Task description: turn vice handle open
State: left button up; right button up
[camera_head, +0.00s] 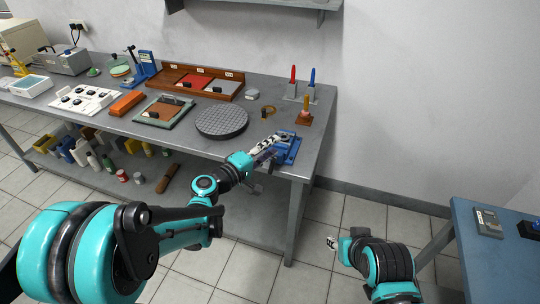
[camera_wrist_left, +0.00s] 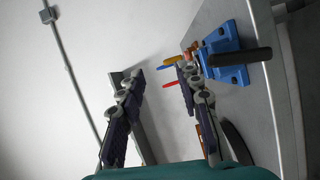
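The blue vice (camera_head: 289,150) is at the right front corner of the grey bench, partly covered by my left gripper (camera_head: 266,153). In the left wrist view the vice (camera_wrist_left: 226,46) is at the upper right, with a dark bar that looks like its handle (camera_wrist_left: 240,58) across it. My left gripper (camera_wrist_left: 160,92) is open and its fingers stand wide apart with nothing between them. The handle lies to the right of both fingers, outside the gap. My right gripper (camera_head: 333,243) is low over the floor, away from the bench; its fingers are too small to read.
On the grey bench (camera_head: 190,136), a round dark plate (camera_head: 221,121) lies left of the vice. A blue table (camera_head: 490,265) is at the right. Open floor lies between.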

aim_at(271, 167)
pick_arm(q)
jog(key=s+a+f+m+y+p, duration=0.1)
jog(key=s+f+m+y+p, duration=0.5)
jog(key=m, duration=0.8)
jog(key=w+f+b, duration=0.1)
jog(key=w, duration=0.1)
jog(key=w+f+y+b, duration=0.1)
jog(key=w, duration=0.1)
jog(key=w+d+f+y+b, duration=0.1)
jog(key=w, duration=0.1)
jog(key=shift+w+d+b, duration=0.1)
jog(key=shift+b, duration=0.25)
jog(key=shift+w+d+f, duration=0.15)
jog(key=shift+w+f, duration=0.05)
jog(key=shift+w, duration=0.4)
grip_shut()
